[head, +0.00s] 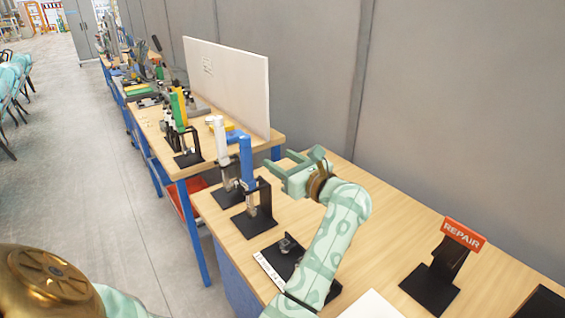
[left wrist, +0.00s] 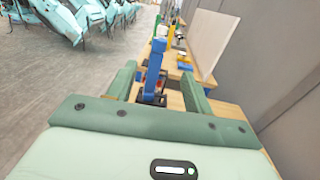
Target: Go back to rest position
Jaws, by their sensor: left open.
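My left gripper (head: 277,158) reaches over the wooden table with its green fingers apart and nothing held. Just to its left in the head view, a blue-handled tool (head: 246,160) stands upright in a black stand (head: 263,205). In the left wrist view the open left gripper (left wrist: 159,70) has the blue-handled tool (left wrist: 155,60) showing in the gap, beyond the fingers. The fingers look apart from the tool. My right gripper is not in view.
A white-handled tool (head: 221,140) stands behind the blue one. A black holder (head: 286,248) sits below my arm. A stand with a red REPAIR sign (head: 464,235) is at right. A white panel (head: 228,80) and grey wall (head: 440,110) bound the tables.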

